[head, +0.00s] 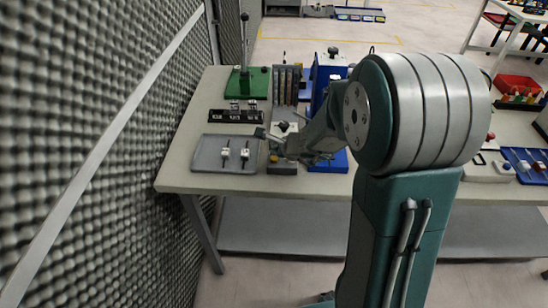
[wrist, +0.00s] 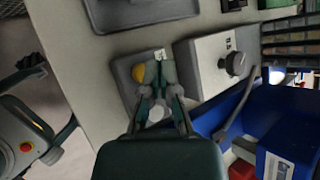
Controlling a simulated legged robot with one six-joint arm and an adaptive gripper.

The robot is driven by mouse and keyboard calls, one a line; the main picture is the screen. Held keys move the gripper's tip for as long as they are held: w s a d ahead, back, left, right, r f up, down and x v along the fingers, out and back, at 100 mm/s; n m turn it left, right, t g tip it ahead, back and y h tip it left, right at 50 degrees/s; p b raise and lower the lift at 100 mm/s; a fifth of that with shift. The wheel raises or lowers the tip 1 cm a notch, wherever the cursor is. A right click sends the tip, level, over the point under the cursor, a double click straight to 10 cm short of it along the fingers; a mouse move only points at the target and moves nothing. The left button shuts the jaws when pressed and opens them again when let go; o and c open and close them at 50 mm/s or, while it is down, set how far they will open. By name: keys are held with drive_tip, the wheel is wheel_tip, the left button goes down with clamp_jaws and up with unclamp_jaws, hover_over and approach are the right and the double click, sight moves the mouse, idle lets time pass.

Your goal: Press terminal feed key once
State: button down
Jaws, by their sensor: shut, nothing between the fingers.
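A small grey key box (wrist: 122,84) lies on the bench under my gripper in the wrist view. It carries a yellow round key (wrist: 138,72) and a white round key (wrist: 157,113), with a small white label (wrist: 160,54) near its far edge. I cannot read which key is the feed key. My gripper (wrist: 160,80) is shut and empty over the box, its fingertips just right of the yellow key. I cannot tell whether they touch. In the head view my gripper (head: 272,145) is low over the bench front, above the grey box (head: 282,168).
A pale device with a black knob (wrist: 233,64) stands right of the box, with blue bins (wrist: 290,130) beyond. A grey tray (head: 212,154) with two small parts lies left. A green-based press (head: 247,82) stands behind. A foam wall (head: 90,150) rises at left.

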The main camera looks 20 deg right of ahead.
sight(276, 159)
drive_tip(key=shift+f, duration=0.1)
drive_tip(key=shift+f, duration=0.25)
drive_tip(key=shift+f, duration=0.55)
idle(0.9)
drive_tip(key=shift+r, duration=0.95)
drive_tip(key=shift+r, duration=0.1)
drive_tip(key=shift+r, duration=2.45)
